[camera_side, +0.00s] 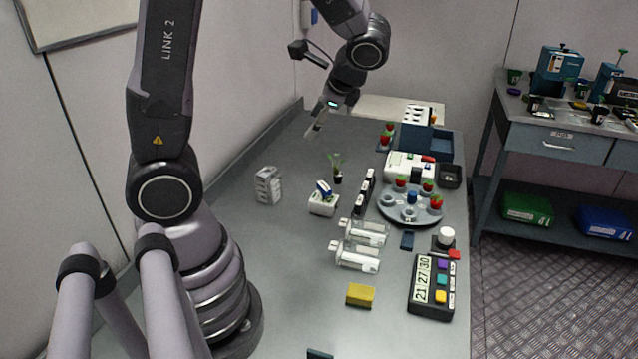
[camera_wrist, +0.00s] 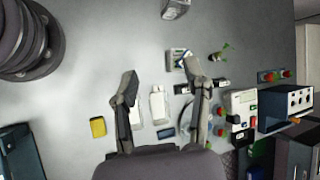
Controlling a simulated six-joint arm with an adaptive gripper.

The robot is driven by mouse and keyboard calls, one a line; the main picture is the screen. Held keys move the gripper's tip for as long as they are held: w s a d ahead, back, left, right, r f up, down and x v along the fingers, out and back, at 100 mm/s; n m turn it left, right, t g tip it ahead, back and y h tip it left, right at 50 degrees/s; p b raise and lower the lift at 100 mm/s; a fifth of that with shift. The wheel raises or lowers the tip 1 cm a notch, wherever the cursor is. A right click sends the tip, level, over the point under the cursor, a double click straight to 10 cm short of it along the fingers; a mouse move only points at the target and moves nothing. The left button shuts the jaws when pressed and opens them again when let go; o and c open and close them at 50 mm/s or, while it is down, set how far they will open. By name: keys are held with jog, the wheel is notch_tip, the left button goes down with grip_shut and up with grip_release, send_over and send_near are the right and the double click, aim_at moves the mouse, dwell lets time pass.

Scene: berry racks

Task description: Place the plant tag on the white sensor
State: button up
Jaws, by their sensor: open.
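My gripper (camera_side: 316,126) is open and empty, high above the back of the bench; in the wrist view its two fingers (camera_wrist: 160,78) are spread apart. A small blue-and-white piece (camera_side: 324,188), possibly the plant tag, stands in a white block (camera_side: 322,206) on the bench. The block also shows in the wrist view (camera_wrist: 177,58), near the right fingertip. I cannot tell for sure which thing is the white sensor. Two white, clear-ended devices (camera_side: 357,258) (camera_side: 366,234) lie side by side; in the wrist view they (camera_wrist: 158,104) are between the fingers. Nothing is held.
A yellow block (camera_side: 360,295) and a timer box (camera_side: 432,287) are at the front. A round grey tray (camera_side: 392,214) with strawberries is at the right. The left bench is mostly clear.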

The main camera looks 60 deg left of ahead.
jog(key=s+d+r+n+t+h, duration=0.6)
jog(key=s+d+r+t+h, duration=0.1)
jog(key=s+d+r, duration=0.2)
jog(key=shift+s+r, duration=0.45)
jog(key=shift+s, duration=0.9)
